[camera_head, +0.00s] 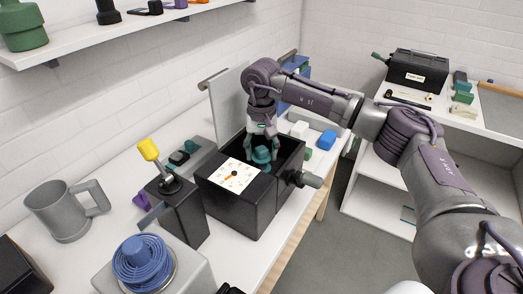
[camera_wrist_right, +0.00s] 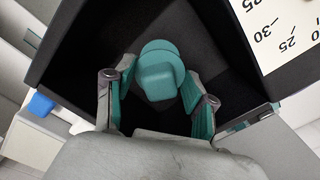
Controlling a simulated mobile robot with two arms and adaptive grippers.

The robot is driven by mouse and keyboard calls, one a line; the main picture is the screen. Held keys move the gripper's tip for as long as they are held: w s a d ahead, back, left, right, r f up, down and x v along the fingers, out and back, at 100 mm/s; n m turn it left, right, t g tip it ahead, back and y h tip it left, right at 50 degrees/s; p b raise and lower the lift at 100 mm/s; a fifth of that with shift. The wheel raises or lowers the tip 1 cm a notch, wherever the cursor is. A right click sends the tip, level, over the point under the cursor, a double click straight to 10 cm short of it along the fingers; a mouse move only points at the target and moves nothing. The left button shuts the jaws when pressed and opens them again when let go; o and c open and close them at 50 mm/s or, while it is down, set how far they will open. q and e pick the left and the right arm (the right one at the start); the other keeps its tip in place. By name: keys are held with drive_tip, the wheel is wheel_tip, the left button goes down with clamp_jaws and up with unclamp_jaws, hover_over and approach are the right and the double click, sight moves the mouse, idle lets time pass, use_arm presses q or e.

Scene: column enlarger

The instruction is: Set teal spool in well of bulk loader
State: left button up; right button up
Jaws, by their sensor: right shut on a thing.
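The teal spool (camera_head: 261,155) is inside the open well of the black bulk loader (camera_head: 228,205), low between the well's walls. In the right wrist view the spool (camera_wrist_right: 158,68) shows a round flange and a blockier end between the two fingers. My right gripper (camera_head: 262,150) reaches down into the well, and its teal-padded fingers (camera_wrist_right: 158,100) are shut on the spool. Whether the spool touches the well floor cannot be told. The loader has a white dial on its front top and a grey crank knob (camera_head: 308,180) at its right. My left gripper is not in view.
A grey mug (camera_head: 66,210), a black box with a yellow-knobbed lever (camera_head: 149,150) and a blue coil (camera_head: 143,263) stand left of the loader. A grey upright panel (camera_head: 230,105) stands behind it. Blue, white and green blocks lie beyond it, near the bench edge.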

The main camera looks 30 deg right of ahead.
idle(0.4)
drive_tip(key=o, duration=1.1)
drive_tip(key=shift+r, duration=0.1)
drive_tip(key=shift+r+p, duration=2.15)
drive_tip(key=shift+r, duration=1.2)
drive_tip(key=shift+r, duration=0.2)
wheel_tip(320, 180, up, 12)
drive_tip(key=shift+f, duration=0.2)
